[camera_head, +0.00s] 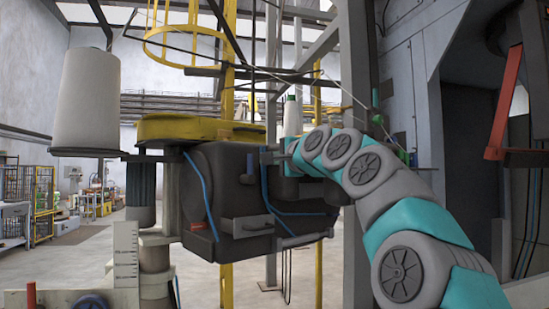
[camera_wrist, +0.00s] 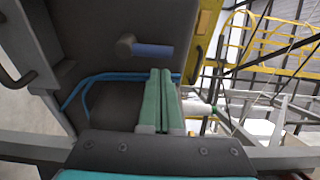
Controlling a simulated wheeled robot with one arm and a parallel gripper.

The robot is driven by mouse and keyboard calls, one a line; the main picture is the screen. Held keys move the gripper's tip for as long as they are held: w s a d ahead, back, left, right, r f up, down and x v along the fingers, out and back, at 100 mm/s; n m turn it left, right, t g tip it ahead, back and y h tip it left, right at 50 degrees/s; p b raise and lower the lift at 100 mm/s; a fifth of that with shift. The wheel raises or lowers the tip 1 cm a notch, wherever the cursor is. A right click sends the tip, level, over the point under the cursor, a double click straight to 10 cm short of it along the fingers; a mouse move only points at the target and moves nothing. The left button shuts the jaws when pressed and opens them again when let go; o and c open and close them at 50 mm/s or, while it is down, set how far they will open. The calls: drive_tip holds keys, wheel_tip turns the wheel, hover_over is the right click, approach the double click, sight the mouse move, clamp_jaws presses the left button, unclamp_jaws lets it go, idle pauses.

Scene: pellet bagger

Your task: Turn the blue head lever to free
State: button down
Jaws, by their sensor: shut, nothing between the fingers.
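The blue head lever (camera_wrist: 153,50) shows in the wrist view as a short blue grip on a grey hub (camera_wrist: 126,46), on the face of the dark machine head (camera_wrist: 85,30). The grip points right in that view. In the head view the lever (camera_head: 249,164) is a small blue piece standing about upright on the dark head (camera_head: 215,160). My gripper (camera_wrist: 160,72) is shut and empty, its green fingers pressed together just below the lever in the wrist view, with a visible gap. In the head view my gripper (camera_head: 266,156) is just right of the lever.
A blue hose (camera_wrist: 75,93) loops beside my fingers, and another blue hose (camera_head: 203,190) runs down the head's left side. A grey handle block (camera_head: 247,225) juts from the head's lower front. A yellow cover (camera_head: 190,128) sits on top. A red bar (camera_head: 505,105) hangs at right.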

sight(248, 167)
drive_tip(key=shift+p+x, duration=0.3)
drive_tip(key=shift+x, duration=1.3)
